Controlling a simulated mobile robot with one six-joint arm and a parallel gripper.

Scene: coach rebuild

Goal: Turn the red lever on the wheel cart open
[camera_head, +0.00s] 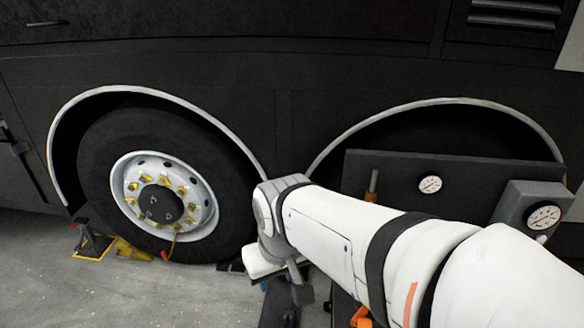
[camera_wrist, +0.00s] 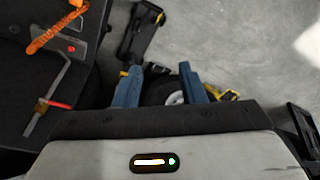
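The red lever (camera_wrist: 59,104) is at the left of the wrist view. It sticks out to the right from a brass valve (camera_wrist: 42,105) on a thin metal pipe (camera_wrist: 53,82), lying crosswise to the pipe. My gripper (camera_wrist: 159,72) is open, its two blue fingers apart with nothing between them. It is to the right of the lever and apart from it. The wheel cart's dark panel (camera_head: 465,183) with gauges stands at the right of the head view. There my arm covers part of the cart, and I cannot make out the lever or my fingers clearly.
An orange coiled piece (camera_wrist: 55,30) and a small red button (camera_wrist: 71,49) are on the cart near the pipe. The coach wheel (camera_head: 160,195) is at the left, with a jack stand (camera_head: 92,240) and yellow chock (camera_head: 132,250) beside it. Grey floor (camera_head: 150,295) is open in front.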

